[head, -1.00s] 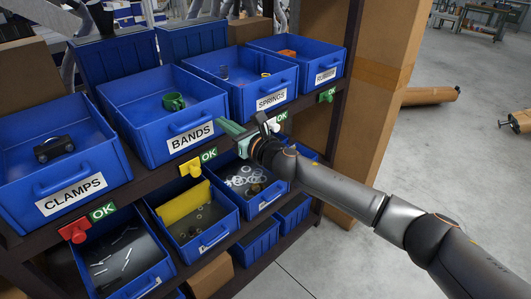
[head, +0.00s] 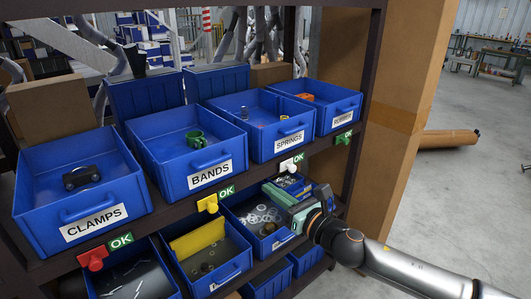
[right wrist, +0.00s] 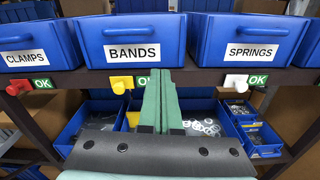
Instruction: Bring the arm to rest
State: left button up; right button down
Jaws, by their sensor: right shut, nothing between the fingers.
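My right gripper (head: 278,196) has green fingers, which are closed together with nothing between them. In the head view it is in front of the lower shelf, below the SPRINGS bin (head: 268,143), at the right part of the rack. My right arm comes in from the lower right. In the right wrist view the shut fingers (right wrist: 161,98) point toward the rack, below the BANDS bin (right wrist: 130,44). My left gripper is not in view.
Blue bins line the upper shelf: CLAMPS (head: 85,222), BANDS (head: 208,179), SPRINGS and RUBBER (head: 340,120). Lower bins hold washers (head: 262,216) and other small parts. Red (head: 92,260), yellow, white and green knobs sit on the shelf edge. Open floor (head: 440,215) lies right.

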jog(key=s+f+m+g+h, duration=0.1)
jog(key=s+f+m+h, duration=0.1)
jog(key=s+f+m, duration=0.6)
jog(key=s+f+m+g+h, duration=0.15)
jog(key=s+f+m, duration=0.25)
jog(key=f+m, duration=0.9)
jog(key=s+d+f+m+g+h, duration=0.1)
jog(key=s+d+f+m, duration=0.3)
jog(key=s+m, duration=0.2)
jog(key=s+d+f+m+h, duration=0.2)
jog(key=s+d+f+m, duration=0.2)
jog(key=s+m, duration=0.2)
jog(key=s+d+f+m+g+h, duration=0.1)
jog(key=s+d+f+m, duration=0.2)
jog(key=s+m, duration=0.4)
jog(key=shift+d+f+g+h, duration=0.35)
jog(key=shift+d+f, duration=0.05)
jog(key=shift+f, duration=0.5)
